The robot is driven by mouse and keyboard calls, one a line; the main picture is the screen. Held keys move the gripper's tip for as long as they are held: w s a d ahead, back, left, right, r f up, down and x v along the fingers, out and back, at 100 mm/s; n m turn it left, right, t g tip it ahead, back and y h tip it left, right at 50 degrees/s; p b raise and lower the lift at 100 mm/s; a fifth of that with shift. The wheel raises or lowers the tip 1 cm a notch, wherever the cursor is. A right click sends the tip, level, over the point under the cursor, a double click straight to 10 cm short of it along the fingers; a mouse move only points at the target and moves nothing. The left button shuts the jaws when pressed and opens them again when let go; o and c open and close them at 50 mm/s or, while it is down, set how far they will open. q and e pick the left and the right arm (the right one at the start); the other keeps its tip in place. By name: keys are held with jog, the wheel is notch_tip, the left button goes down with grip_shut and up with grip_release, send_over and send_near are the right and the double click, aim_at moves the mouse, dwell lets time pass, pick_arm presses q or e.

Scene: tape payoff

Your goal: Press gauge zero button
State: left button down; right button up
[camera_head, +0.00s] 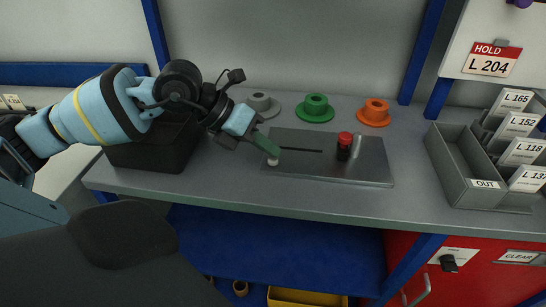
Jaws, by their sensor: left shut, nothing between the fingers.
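A grey metal plate (355,170) lies on the bench, with a dark slot across its left half. A black post with a red cap (344,139) stands upright on its right half. A small pale round piece (272,161) sits at the plate's left end. No label shows which part is the gauge zero button. My left gripper (271,150) is shut and empty, its green fingertips pointing down just above the pale piece; I cannot tell whether they touch it. The red-capped post is to the right, clear of the gripper. My right gripper is not in view.
Grey (262,104), green (315,108) and orange (374,112) flanged spools stand behind the plate. A black bin (150,155) is under my left arm. A grey OUT tray (450,165) and a rack of labelled cards (515,125) are at right. Bare bench lies right of the plate.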

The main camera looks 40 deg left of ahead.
aim_at(267, 164)
pick_arm(q)
jog(key=shift+f+b, duration=0.3)
jog(key=shift+f, duration=0.1)
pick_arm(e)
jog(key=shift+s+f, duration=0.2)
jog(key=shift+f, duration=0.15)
pick_arm(q)
jog(key=shift+r, duration=0.1)
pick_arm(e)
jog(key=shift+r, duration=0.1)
pick_arm(q)
jog(key=shift+r+p, duration=0.6)
jog(key=shift+r, duration=0.15)
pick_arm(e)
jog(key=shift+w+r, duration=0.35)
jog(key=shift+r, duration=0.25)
pick_arm(q)
jog(key=shift+r, duration=0.1)
